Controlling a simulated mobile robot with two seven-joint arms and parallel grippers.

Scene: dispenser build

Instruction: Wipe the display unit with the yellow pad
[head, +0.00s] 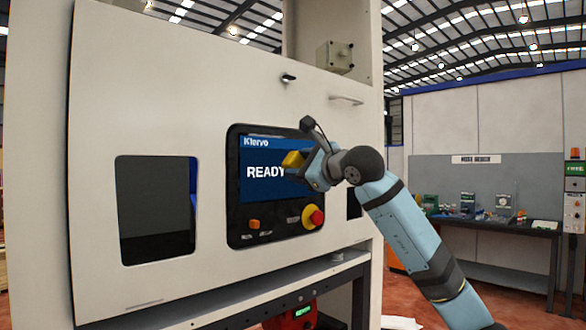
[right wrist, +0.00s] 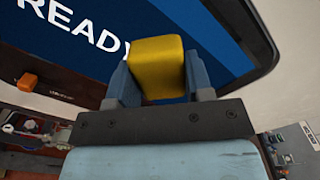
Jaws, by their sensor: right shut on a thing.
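The display unit (head: 262,219) is a dark panel on the white cabinet front, with a lit blue screen reading "READY". My right gripper (head: 300,163) is in front of the right part of the screen, shut on the yellow pad (head: 292,159). The right wrist view shows the pad (right wrist: 157,67) between the two blue fingers, with the screen (right wrist: 215,35) behind it. I cannot tell whether the pad touches the screen. The gripper hides the screen's right edge. My left gripper is not in view.
Below the screen are an orange button (head: 253,224) and a red-and-yellow stop knob (head: 314,216). A dark window (head: 156,210) is to the left. A handle (head: 346,99) sticks out above right. A workbench (head: 490,226) with parts stands far right.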

